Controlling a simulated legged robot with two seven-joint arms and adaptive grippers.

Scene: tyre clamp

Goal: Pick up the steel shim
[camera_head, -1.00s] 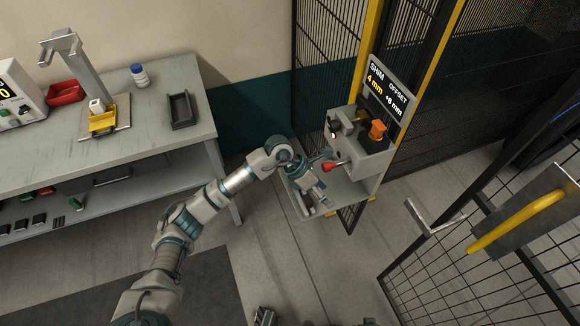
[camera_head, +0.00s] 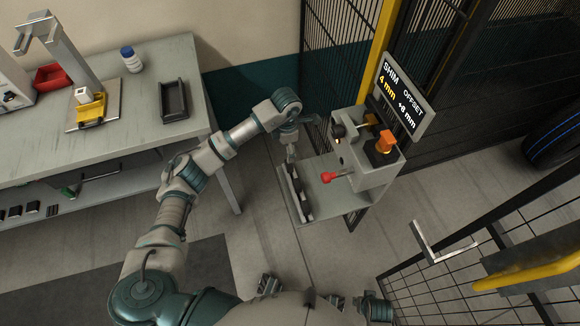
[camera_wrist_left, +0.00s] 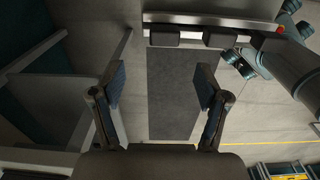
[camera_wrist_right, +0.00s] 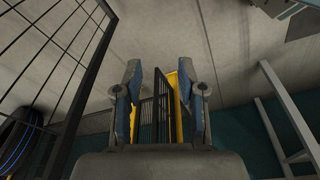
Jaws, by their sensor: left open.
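Several dark blocks (camera_head: 298,192) stand in a row along a light rail on the left side of the clamp station's grey shelf. In the left wrist view, dark blocks (camera_wrist_left: 220,38) line a metal rail at the top. I cannot tell which of them is the steel shim. My left gripper (camera_head: 291,152) is just above the back end of this row. In its wrist view the left gripper (camera_wrist_left: 161,75) is open and empty, with the blocks beyond its fingertips. My right gripper (camera_wrist_right: 160,75) is open and empty, away from the blocks.
The clamp station (camera_head: 375,165) has a red knob (camera_head: 327,177), an orange part (camera_head: 386,140) and a sign (camera_head: 403,95) reading 4 mm and +8 mm. A workbench (camera_head: 140,130) with a dark tray (camera_head: 174,100) stands left. Mesh fencing (camera_head: 335,60) is behind; a mesh gate (camera_head: 450,265) is right.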

